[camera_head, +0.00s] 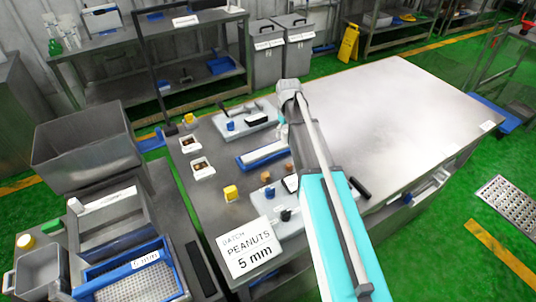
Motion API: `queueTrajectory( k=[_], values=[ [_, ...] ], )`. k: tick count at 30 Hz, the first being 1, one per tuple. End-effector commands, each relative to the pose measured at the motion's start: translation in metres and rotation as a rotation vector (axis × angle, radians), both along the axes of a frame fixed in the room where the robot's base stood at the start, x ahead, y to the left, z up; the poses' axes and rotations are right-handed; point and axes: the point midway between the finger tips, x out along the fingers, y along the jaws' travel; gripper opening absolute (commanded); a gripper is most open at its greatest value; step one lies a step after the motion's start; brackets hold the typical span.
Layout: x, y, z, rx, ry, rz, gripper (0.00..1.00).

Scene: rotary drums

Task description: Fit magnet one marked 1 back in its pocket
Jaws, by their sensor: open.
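I cannot make out a magnet marked 1 or its pocket; the marks on the small parts are too small to read. On the left of the metal table (400,100) lie a pale board (213,122) with a blue knob (231,126) and a black piece (257,119), and a blue tray (243,162) holding a pale bar (266,152). A second pale board (262,206) with a black knob (286,214) lies nearer. Brown knobs (265,177) stand between them. My arm crosses in front of the table and hides part of it. My gripper does not show.
Small white trays (202,168) and a yellow block (231,193) are at the left. Grey bins and a blue-framed sieve (95,285) stand further left. The table's right side is bare.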

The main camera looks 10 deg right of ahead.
Motion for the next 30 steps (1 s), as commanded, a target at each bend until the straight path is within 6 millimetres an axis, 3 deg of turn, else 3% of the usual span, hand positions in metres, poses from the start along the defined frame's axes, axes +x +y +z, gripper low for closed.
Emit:
queueTrajectory(
  k=[3, 9, 29, 30],
  values=[
    [0.000, 0.000, -0.013, 0.000, 0.000, 0.000, 0.77],
    [0.000, 0.000, -0.022, 0.000, 0.000, 0.000, 0.77],
    [0.000, -0.001, -0.023, 0.000, 0.000, 0.000, 0.77],
    [0.000, -0.001, -0.023, 0.000, 0.000, 0.000, 0.73]
  ],
)
